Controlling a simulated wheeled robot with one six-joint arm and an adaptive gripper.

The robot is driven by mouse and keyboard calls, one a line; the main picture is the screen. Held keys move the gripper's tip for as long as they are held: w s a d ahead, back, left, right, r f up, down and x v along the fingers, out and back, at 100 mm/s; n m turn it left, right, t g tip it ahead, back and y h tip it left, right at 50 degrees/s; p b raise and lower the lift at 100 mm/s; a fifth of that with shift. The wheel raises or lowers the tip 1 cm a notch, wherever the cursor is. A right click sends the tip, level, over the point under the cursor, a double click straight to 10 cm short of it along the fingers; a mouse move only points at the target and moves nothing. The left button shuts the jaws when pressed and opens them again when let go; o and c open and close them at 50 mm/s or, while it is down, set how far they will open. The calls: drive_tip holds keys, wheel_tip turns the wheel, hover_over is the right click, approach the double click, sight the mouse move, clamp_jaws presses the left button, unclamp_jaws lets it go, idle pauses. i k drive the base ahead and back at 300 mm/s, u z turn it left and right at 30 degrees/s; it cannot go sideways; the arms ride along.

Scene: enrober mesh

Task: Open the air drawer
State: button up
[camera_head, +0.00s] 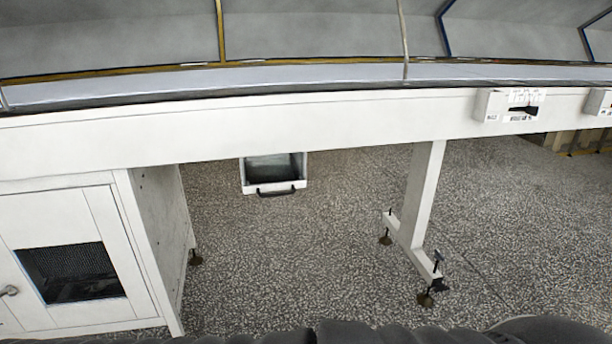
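A white drawer-like box (248,186) with a dark handle on its front shows below the long white beam, left of the middle. I take it for the air drawer. Its dark interior is visible from above through its open top. The beam hides its rear, so I cannot tell how far it is pulled out. My gripper is not in view, and nothing is seen touching the handle.
The long white machine beam (220,134) crosses the whole view above the drawer. A white cabinet (118,235) with a dark mesh window stands at left. A white support leg (424,190) on feet stands at right. Speckled floor (300,250) between them is clear. A control box (493,106) sits on the beam.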

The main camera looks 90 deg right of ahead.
sight(265, 173)
drive_tip(key=z, duration=4.6)
drive_tip(key=k, duration=0.7)
drive_tip(key=u, duration=0.45)
drive_tip(key=i, duration=0.5)
drive_tip(key=z, duration=0.05)
